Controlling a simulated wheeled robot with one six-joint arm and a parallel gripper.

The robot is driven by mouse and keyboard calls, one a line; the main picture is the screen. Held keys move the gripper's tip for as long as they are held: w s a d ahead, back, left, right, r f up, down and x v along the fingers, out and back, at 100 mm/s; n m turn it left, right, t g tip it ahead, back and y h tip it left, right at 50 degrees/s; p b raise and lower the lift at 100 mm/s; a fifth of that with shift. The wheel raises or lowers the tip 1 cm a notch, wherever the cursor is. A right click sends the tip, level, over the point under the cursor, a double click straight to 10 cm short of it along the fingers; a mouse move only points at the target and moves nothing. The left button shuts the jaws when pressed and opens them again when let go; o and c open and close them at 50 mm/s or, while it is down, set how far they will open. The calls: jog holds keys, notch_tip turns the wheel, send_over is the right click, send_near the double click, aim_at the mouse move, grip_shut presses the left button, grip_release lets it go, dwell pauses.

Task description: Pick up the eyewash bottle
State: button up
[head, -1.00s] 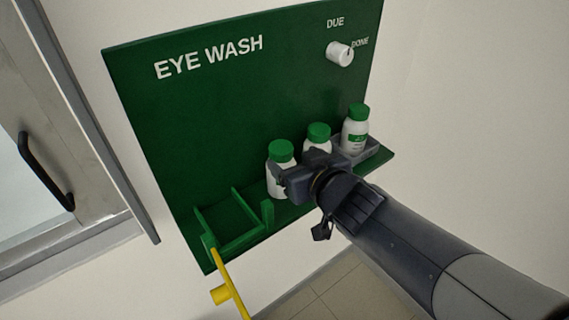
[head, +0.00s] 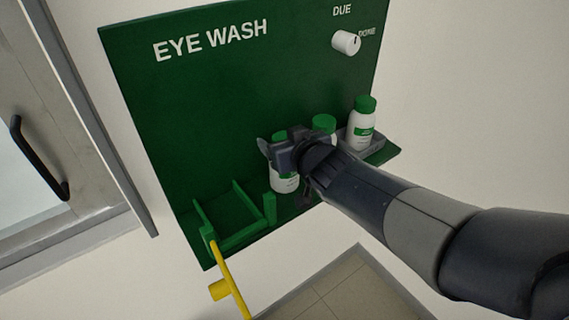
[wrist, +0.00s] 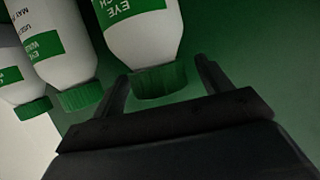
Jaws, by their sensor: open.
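Three white eyewash bottles with green caps stand upright in a row on the green shelf. The leftmost bottle (head: 285,180) is partly hidden by my gripper (head: 278,150), the middle bottle (head: 324,124) mostly hidden by my arm, and the right bottle (head: 361,124) sits in a grey tray. In the wrist view, the picture is upside down. My open gripper (wrist: 163,82) has a finger on either side of the nearest bottle's cap (wrist: 160,80); I cannot tell if they touch it. Two other bottles (wrist: 68,58) show to its left.
The green EYE WASH board (head: 190,110) rises behind the bottles, with a white knob (head: 346,42) at upper right. An empty green bracket (head: 235,222) and a yellow lever (head: 226,280) are at lower left. A grey tray (head: 377,146) is at the shelf's right end.

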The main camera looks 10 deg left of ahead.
jog(key=shift+c, duration=0.4)
grip_shut()
dwell(0.4)
notch_tip(320, 180, up, 8)
jog(key=p, duration=0.6)
jog(key=shift+p, duration=0.35)
jog(key=shift+r+p, duration=0.3)
jog(key=shift+r, duration=0.7)
